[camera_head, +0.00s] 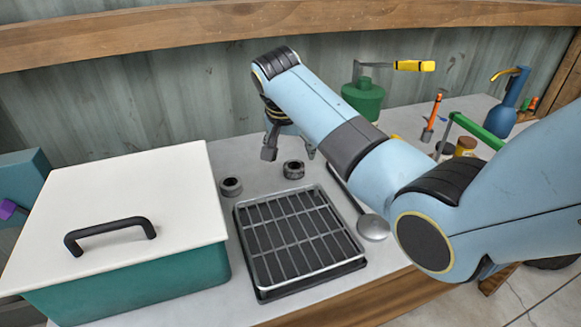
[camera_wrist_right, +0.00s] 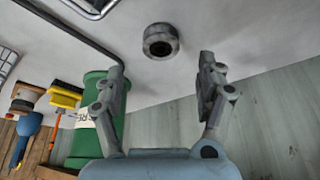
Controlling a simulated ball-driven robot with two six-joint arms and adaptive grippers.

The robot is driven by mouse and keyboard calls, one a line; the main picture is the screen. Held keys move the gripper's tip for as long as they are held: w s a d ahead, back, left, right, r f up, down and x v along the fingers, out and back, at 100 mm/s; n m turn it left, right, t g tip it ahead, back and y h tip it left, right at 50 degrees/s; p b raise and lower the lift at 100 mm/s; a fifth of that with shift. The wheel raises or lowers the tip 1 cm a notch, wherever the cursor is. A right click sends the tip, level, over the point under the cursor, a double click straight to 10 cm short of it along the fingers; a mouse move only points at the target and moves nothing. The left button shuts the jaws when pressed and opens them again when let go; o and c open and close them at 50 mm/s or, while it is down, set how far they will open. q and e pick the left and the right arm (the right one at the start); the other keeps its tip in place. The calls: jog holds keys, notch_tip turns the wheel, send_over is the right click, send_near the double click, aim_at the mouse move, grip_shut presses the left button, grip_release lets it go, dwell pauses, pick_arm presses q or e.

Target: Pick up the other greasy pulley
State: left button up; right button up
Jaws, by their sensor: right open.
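Two dark grey, ring-shaped pulleys lie on the pale worktop in the head view. One pulley (camera_head: 231,187) is beside the white-lidded box, and the other pulley (camera_head: 293,170) is to its right, behind the black grid tray. My right gripper (camera_head: 289,153) is above the worktop near the right-hand pulley, with its fingers spread. In the right wrist view, one pulley (camera_wrist_right: 160,42) lies just beyond the gap between the open fingertips (camera_wrist_right: 162,65), touching neither finger. My left gripper is not in view.
A teal box with a white lid (camera_head: 185,190) stands at left. The grid tray (camera_head: 262,292) is in front of the pulleys, with a round-headed metal tool (camera_head: 373,228) to its right. A green can (camera_head: 363,98) and blue bottle (camera_head: 500,119) stand behind.

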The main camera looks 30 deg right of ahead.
aim_at(293, 164)
jog(key=shift+x, duration=0.95)
jog(key=x, duration=0.5)
jog(key=shift+w+f+b, duration=0.2)
jog(key=shift+w+b, duration=0.05)
jog(key=shift+b, duration=0.05)
jog(key=c, duration=0.5)
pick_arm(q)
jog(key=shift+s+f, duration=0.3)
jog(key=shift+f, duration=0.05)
pick_arm(e)
jog(key=c, duration=0.7)
jog(key=shift+r, duration=0.15)
